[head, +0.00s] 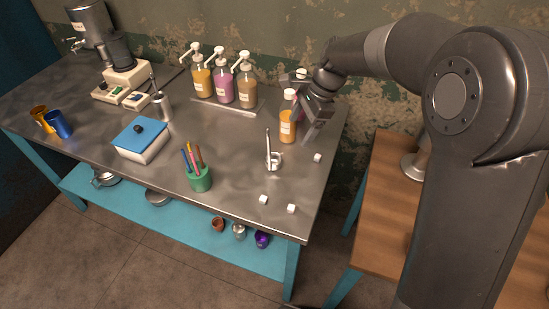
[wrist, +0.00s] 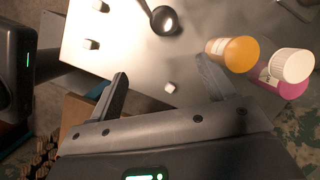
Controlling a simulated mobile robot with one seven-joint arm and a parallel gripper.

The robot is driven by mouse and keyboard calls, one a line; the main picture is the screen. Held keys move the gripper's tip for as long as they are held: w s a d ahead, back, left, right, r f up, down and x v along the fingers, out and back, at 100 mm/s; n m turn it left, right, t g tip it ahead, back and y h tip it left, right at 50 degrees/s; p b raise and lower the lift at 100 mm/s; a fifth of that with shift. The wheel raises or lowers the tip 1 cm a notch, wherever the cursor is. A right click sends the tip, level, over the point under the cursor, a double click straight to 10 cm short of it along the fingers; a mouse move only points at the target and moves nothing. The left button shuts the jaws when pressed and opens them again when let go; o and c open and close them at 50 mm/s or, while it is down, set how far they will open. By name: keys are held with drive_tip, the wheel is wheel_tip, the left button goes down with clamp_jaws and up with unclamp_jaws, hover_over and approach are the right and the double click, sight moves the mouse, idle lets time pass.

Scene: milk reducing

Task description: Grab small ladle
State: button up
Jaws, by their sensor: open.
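The small metal ladle (head: 275,161) is on the steel table near its right end, with its thin handle rising above its round bowl. In the wrist view the ladle (wrist: 165,20) shows at the top, its dark bowl beyond the fingers and its handle cut off by the frame. My gripper (head: 314,118) hangs above the table's right end, to the right of the ladle and apart from it. In the wrist view my gripper (wrist: 162,70) is open, with nothing between its spread fingers.
An orange bottle (head: 288,128) and a pink bottle stand close to my gripper; the orange bottle (wrist: 232,52) is by the right finger in the wrist view. White cubes (head: 264,199) lie near the ladle. A green pen cup (head: 199,179) and pump bottles (head: 223,89) stand left.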

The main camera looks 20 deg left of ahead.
drive_tip(key=a+f+m, duration=0.1)
drive_tip(key=a+f, duration=0.2)
drive_tip(key=a, duration=0.1)
drive_tip(key=g, duration=0.1)
hover_over(273, 159)
drive_tip(key=w+d, duration=0.2)
wheel_tip(273, 159, down, 4)
drive_tip(key=shift+f, duration=0.15)
drive_tip(key=shift+s+x, duration=0.2)
drive_tip(key=shift+x, duration=2.9)
drive_tip(key=shift+d, duration=0.15)
drive_tip(key=shift+c, duration=0.3)
drive_tip(key=c, duration=1.1)
